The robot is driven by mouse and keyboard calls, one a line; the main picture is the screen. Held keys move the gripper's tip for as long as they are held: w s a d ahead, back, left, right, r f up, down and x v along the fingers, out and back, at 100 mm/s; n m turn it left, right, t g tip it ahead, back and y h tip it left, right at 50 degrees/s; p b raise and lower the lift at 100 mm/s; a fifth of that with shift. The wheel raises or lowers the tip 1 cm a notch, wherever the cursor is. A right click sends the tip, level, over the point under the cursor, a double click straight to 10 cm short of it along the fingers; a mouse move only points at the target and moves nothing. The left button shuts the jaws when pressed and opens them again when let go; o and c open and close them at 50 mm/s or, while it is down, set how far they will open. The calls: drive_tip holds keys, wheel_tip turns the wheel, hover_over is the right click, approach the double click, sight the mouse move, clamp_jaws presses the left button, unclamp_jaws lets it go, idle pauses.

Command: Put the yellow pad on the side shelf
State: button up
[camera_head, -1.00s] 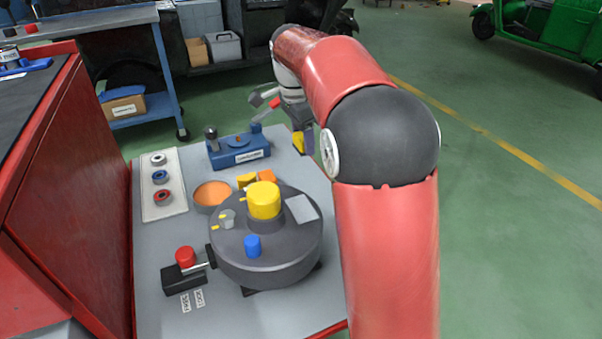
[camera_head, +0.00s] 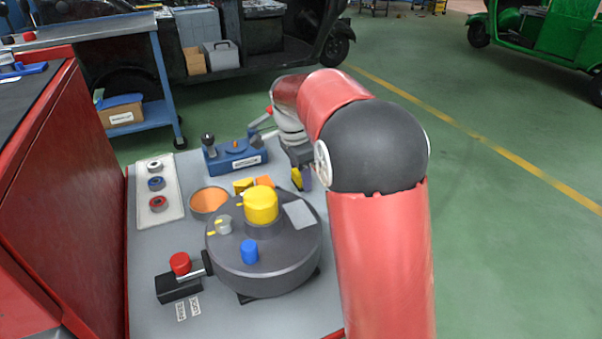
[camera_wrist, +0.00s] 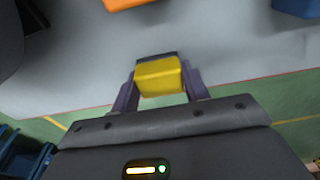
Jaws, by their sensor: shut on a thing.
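The yellow pad (camera_wrist: 160,78) is between the two purple-grey fingers of my gripper (camera_wrist: 161,84) in the wrist view. My gripper is shut on it. In the head view the yellow pad (camera_head: 296,179) shows only as a small patch beside my arm. It is over the right part of the grey shelf top (camera_head: 150,255) beside the red cabinet, near the shelf's right edge. I cannot tell whether the pad touches the surface. My arm hides part of the gripper in the head view.
A round grey housing (camera_head: 262,262) with yellow and blue knobs stands close to the gripper. An orange block (camera_head: 265,183), a yellow block (camera_head: 243,186), an orange-filled dish (camera_head: 209,202) and a blue fixture (camera_head: 235,157) are nearby. The red cabinet (camera_head: 60,200) borders the left.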

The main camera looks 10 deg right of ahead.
sight(295, 174)
drive_tip(key=o, duration=1)
drive_tip(key=shift+f, duration=0.1)
drive_tip(key=shift+c, duration=0.2)
wheel_tip(295, 174, up, 12)
drive_tip(key=a+p, duration=0.1)
drive_tip(key=p, duration=0.1)
drive_tip(key=shift+s+a, duration=0.15)
drive_tip(key=shift+a, duration=0.05)
